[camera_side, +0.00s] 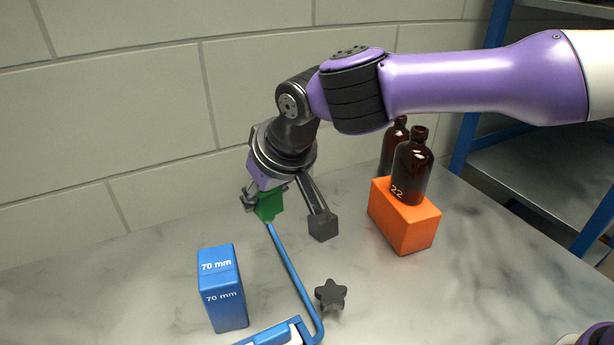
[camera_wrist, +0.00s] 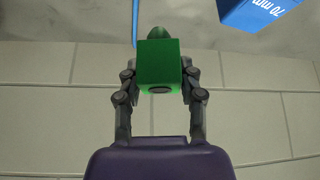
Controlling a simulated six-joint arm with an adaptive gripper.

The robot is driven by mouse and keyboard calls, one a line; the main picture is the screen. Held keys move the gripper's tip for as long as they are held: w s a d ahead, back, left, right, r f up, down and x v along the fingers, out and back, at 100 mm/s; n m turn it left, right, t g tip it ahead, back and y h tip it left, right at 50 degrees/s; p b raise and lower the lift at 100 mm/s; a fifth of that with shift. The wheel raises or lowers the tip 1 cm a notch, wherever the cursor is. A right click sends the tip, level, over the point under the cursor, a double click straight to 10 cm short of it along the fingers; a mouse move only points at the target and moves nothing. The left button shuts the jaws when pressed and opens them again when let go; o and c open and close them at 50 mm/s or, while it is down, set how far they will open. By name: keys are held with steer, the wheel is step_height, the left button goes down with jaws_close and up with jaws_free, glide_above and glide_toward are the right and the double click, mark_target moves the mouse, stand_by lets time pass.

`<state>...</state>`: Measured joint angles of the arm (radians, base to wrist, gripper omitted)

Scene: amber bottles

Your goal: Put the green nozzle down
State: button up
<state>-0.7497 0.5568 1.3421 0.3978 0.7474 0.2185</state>
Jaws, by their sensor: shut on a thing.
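The green nozzle (camera_side: 269,205) is a blocky green piece held at the end of my arm. It also shows in the wrist view (camera_wrist: 158,62), with a square face towards the camera and a rounded green tip beyond. My gripper (camera_side: 264,198) is shut on it, with a finger on each side in the wrist view (camera_wrist: 159,72). The nozzle is low over the marble counter, near the upper end of a thin blue rod (camera_side: 290,267). I cannot tell whether it touches the counter or the rod.
A blue 70 mm block (camera_side: 222,290) stands at front left. A dark grey block with a bar (camera_side: 323,226) is right of the nozzle. A dark star knob (camera_side: 330,295) lies in front. An orange block (camera_side: 405,220) bears an amber bottle (camera_side: 411,170); another bottle (camera_side: 394,145) is behind.

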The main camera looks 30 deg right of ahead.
steer(key=s+a+n+y, duration=0.1)
steer(key=s+a+n, duration=0.1)
steer(key=s, duration=0.2)
steer(key=w+d+f, duration=0.1)
steer(key=w+f, duration=0.1)
steer(key=w, duration=0.1)
steer(key=w+d+f, duration=0.2)
steer(key=w+f, duration=0.1)
steer(key=w+d+f, duration=0.2)
steer(key=w, duration=0.1)
steer(key=shift+w+d+f, duration=0.1)
steer(key=shift+w+f, duration=0.1)
steer(key=shift+w, duration=0.15)
steer(key=shift+f, duration=1.85)
steer(key=o, duration=1)
steer(key=shift+f, duration=0.15)
steer(key=shift+o, duration=0.2)
